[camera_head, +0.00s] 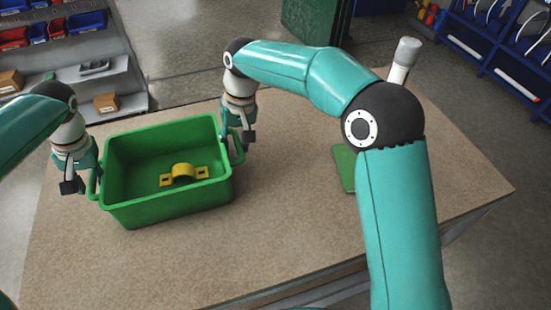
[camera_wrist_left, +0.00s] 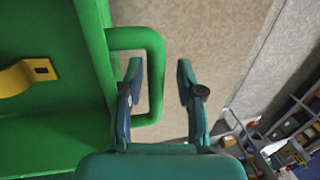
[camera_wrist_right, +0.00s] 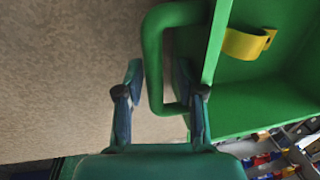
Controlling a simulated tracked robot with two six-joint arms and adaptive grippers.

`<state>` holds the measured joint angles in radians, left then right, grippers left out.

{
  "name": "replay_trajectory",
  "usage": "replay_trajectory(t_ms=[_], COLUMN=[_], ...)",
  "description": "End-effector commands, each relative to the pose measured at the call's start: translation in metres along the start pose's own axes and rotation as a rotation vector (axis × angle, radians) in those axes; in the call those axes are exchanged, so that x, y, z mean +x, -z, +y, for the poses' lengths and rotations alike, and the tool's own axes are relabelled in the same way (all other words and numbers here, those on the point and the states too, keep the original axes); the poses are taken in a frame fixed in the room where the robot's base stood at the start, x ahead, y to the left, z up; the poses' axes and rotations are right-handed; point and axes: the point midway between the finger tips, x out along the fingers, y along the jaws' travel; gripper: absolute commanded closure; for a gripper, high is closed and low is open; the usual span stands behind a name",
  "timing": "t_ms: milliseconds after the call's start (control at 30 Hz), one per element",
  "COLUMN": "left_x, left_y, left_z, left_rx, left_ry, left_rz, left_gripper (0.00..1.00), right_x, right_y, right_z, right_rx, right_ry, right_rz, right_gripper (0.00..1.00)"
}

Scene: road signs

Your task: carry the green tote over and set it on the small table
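The green tote (camera_head: 165,215) stands on a brown-topped table (camera_head: 290,235), with a yellow bracket (camera_head: 183,174) on its floor. My left gripper (camera_head: 80,184) is at the tote's left handle. In the left wrist view my left gripper (camera_wrist_left: 160,75) is open, with its fingers on either side of the handle's outer bar (camera_wrist_left: 156,80). My right gripper (camera_head: 237,138) is at the right handle. In the right wrist view my right gripper (camera_wrist_right: 158,78) is open, its fingers on either side of that handle's bar (camera_wrist_right: 152,60). I cannot tell a separate small table.
A flat green piece (camera_head: 344,168) lies on the table, partly hidden by my right arm. The tabletop is clear between it and the tote. Shelves with bins (camera_head: 60,40) stand at the back left, a blue rack (camera_head: 500,50) at the back right, and a green cabinet (camera_head: 310,20) behind.

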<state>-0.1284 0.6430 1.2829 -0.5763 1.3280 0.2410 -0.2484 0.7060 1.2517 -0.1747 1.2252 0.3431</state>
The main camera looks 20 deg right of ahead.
Motion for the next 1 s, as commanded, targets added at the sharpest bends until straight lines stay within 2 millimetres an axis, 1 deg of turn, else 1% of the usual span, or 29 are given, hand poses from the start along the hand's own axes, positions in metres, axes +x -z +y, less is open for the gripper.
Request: replay_trajectory(t_ms=[400,533,667,767,867,1000], left_x=[-0.056,-0.068,-0.074,-0.074,-0.074,-0.074], left_y=[0.0,0.0,-0.001,-0.001,-0.001,-0.001], left_z=[0.001,0.001,0.001,0.0,0.0,0.0], left_rx=[0.001,0.0,0.001,0.001,0.001,0.001], left_ry=[-0.002,-0.002,-0.001,-0.001,-0.001,-0.001], left_rz=[0.005,0.003,0.001,0.0,0.0,0.0], left_gripper=[0.6,0.6,0.6,0.6,0.6,0.6], right_x=[0.0,0.0,-0.004,-0.013,-0.029,-0.057], right_y=[0.0,0.0,0.0,0.001,0.001,0.002], right_z=[-0.001,-0.001,-0.001,-0.001,-0.001,-0.001], right_rx=[0.0,0.0,0.0,0.0,-0.001,0.0], right_ry=[0.002,0.002,0.002,0.002,0.002,0.003], right_rz=[0.001,0.0,0.001,0.004,0.005,0.006], right_gripper=[0.6,0.6,0.6,0.6,0.6,0.6])
